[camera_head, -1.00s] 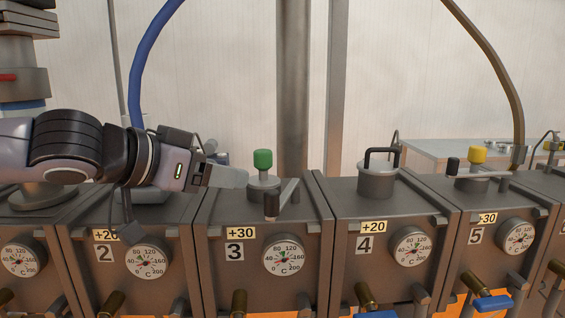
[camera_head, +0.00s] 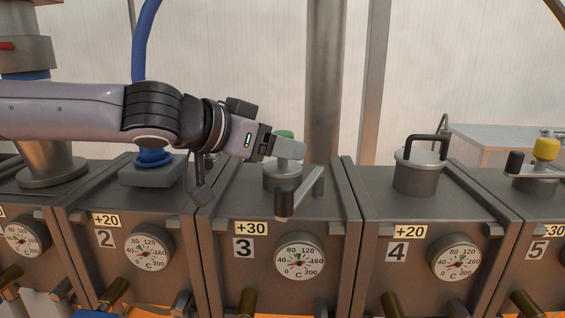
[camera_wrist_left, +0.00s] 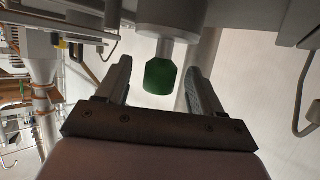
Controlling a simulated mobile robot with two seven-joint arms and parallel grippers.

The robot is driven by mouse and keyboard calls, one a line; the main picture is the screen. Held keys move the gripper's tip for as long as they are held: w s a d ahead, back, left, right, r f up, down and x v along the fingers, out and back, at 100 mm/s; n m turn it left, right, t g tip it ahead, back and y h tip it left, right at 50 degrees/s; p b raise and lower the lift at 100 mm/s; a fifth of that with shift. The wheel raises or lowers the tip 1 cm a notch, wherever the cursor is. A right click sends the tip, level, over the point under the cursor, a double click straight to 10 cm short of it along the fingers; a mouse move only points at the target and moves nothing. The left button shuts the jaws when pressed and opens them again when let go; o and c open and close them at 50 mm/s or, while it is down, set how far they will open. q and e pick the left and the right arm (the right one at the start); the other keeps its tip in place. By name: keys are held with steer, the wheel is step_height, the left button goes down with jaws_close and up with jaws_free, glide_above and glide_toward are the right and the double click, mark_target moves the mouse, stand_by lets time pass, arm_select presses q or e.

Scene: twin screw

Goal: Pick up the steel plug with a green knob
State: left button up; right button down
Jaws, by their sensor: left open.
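The steel plug (camera_head: 283,178) with the green knob (camera_head: 284,135) stands upright on top of block 3. A lever with a dark handle (camera_head: 284,202) sits at its front right. My left gripper (camera_head: 290,149) is at the knob, and its near finger hides most of the green in the head view. In the left wrist view the green knob (camera_wrist_left: 160,76) lies between the two open fingers of the gripper (camera_wrist_left: 158,80), with a gap on each side. My right gripper is not in view.
A steel plug with a black loop handle (camera_head: 420,165) stands on block 4. A yellow-knobbed plug (camera_head: 546,150) is on block 5. A blue hose (camera_head: 143,50) rises from block 2. Gauges (camera_head: 299,256) and brass fittings line the front.

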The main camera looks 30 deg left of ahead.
arm_select(q)
steer(key=shift+x, duration=1.9)
steer(key=shift+c, duration=0.3)
steer(key=c, duration=1)
steer(key=shift+c, duration=0.7)
steer(key=shift+r, duration=0.1)
